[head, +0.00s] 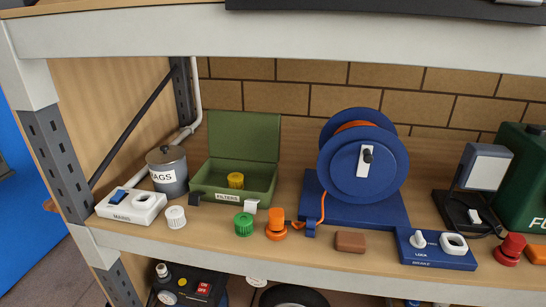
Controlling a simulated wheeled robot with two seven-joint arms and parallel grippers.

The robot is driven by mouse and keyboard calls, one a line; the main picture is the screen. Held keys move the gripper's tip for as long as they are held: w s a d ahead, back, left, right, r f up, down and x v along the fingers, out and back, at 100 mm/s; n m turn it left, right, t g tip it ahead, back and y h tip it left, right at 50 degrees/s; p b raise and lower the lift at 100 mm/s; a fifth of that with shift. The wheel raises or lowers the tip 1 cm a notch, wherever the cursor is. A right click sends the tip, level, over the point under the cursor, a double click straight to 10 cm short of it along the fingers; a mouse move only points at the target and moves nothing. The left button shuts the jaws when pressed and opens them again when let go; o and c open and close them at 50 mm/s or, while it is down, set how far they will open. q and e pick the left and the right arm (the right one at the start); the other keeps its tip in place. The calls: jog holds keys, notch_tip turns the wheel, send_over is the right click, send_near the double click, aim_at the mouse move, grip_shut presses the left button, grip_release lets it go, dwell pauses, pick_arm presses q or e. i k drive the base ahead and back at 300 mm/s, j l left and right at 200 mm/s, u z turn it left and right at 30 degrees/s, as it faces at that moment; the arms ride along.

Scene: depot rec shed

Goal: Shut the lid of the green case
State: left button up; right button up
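The green case (266,194) stands on the shelf left of the middle, with a FILTERS label on its front. Its lid (243,136) is open and stands roughly upright at the back. A yellow cylindrical thing (236,181) sits inside the case. Neither of my grippers is in view.
A grey RAGS tin (168,172) stands close left of the case. White, green and orange caps (244,224) stand in front. A blue cable reel (362,165) is to the right. An upper shelf (250,34) crosses above the lid.

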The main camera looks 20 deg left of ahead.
aim_at(238, 135)
jog(key=i+j, duration=0.3)
jog(key=i, duration=0.2)
jog(key=i+j, duration=0.3)
jog(key=i, duration=0.15)
